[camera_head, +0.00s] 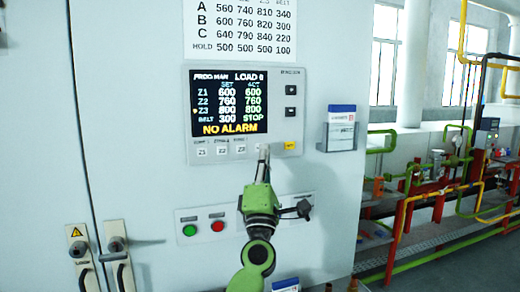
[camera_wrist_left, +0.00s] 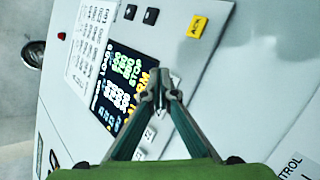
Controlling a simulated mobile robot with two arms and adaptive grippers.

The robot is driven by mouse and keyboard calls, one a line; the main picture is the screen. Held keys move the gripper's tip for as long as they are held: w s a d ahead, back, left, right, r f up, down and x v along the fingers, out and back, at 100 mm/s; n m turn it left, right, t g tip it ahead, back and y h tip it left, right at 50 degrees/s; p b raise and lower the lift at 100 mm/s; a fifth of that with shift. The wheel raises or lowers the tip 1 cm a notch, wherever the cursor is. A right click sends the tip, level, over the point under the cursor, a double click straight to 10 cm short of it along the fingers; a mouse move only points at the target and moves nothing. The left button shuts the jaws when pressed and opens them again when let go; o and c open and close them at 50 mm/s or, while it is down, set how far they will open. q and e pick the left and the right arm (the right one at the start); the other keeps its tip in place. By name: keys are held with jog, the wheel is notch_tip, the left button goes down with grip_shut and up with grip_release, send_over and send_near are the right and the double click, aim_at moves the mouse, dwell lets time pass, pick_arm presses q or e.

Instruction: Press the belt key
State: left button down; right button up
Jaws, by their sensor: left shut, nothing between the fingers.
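The control panel (camera_head: 291,78) is set in a pale cabinet front. Its screen (camera_head: 229,101) reads BELT 300 STOP and NO ALARM. Below it are white keys marked Z1 (camera_head: 201,152), Z2 (camera_head: 222,151) and Z3 (camera_head: 240,149). My left gripper (camera_head: 264,151) is shut and empty, its tips pointing up at the spot right of Z3 in that row. The tips largely hide the key there, and its label cannot be read. In the left wrist view the closed fingertips (camera_wrist_left: 160,88) overlap the panel near the screen's edge. I cannot tell whether they touch.
A yellow key (camera_head: 290,143) sits right of the fingertips; it also shows in the wrist view (camera_wrist_left: 197,26). Below are a green button (camera_head: 190,230), a red button (camera_head: 217,226) and a dark knob (camera_head: 303,208). A card holder (camera_head: 340,130) projects at the right.

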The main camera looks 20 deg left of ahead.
pick_arm(q)
jog(key=shift+w+a, duration=0.1)
jog(key=shift+w, duration=0.05)
jog(key=shift+w+a, duration=0.15)
jog(key=shift+w, duration=0.05)
jog(key=shift+w+a+b, duration=0.2)
jog(key=shift+w+b, duration=0.1)
jog(key=shift+b, duration=0.05)
dwell(0.6)
dwell(0.4)
jog(key=shift+s+d+p, duration=0.4)
jog(key=shift+s+p, duration=0.2)
jog(key=shift+s, duration=0.1)
jog(key=shift+s+d+p, duration=0.7)
jog(key=shift+s+p, duration=0.05)
jog(key=shift+s, duration=0.3)
jog(key=shift+s+d+p, duration=0.7)
jog(key=shift+s+p, duration=0.05)
jog(key=shift+s, duration=0.25)
